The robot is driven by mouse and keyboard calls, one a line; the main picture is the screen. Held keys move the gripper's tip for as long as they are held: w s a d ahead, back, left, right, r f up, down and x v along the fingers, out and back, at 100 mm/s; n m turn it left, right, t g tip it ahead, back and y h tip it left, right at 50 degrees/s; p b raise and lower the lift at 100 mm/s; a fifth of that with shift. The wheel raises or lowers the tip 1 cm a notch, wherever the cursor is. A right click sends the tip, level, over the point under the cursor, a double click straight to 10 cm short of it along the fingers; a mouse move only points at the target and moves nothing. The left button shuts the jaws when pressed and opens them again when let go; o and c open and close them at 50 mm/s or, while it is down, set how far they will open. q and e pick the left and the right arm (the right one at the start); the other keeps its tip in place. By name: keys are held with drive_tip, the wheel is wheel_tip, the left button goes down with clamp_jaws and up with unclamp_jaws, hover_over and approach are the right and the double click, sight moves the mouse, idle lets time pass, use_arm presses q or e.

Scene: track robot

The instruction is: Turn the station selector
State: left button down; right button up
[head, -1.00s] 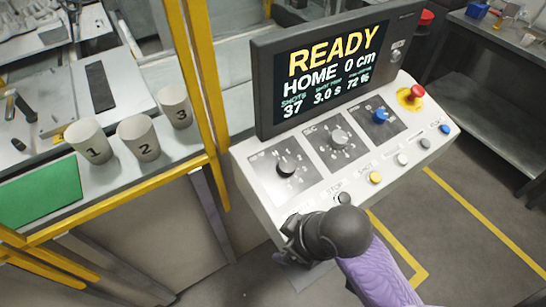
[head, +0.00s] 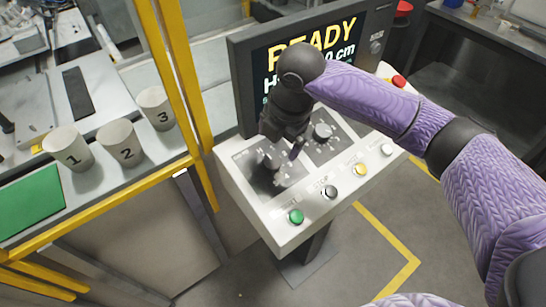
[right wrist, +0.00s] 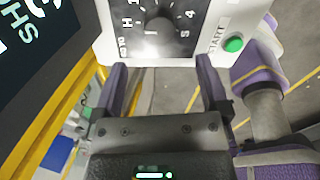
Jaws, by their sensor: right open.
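The station selector appears to be the leftmost knob (head: 270,166), a dark dial on the sloped white console (head: 236,180). The gripper partly hides it in the head view. In the right wrist view the dark dial plate (right wrist: 158,22) shows at the top, with H and numbers around it; glare blurs the knob's pointer. My right gripper (head: 283,157) is above the dial, pointing down at it. In the right wrist view its two fingers (right wrist: 160,66) are spread, with the dial beyond their tips. I cannot tell whether they touch the knob. My left gripper is not seen.
A second knob (head: 322,131) stands to the right on the console. A green button (head: 295,216), a black one (head: 331,191) and a yellow one (head: 360,170) line the front edge. The screen (head: 262,62) rises behind. A yellow post (head: 188,90) stands close on the left.

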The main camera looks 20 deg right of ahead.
sight(272, 160)
drive_tip(key=f, duration=0.4)
drive_tip(key=w+f+b, duration=0.1)
drive_tip(key=f, duration=0.2)
drive_tip(key=shift+w+a+f, duration=0.1)
drive_tip(key=shift+a, duration=0.3)
drive_tip(key=c, duration=1.3)
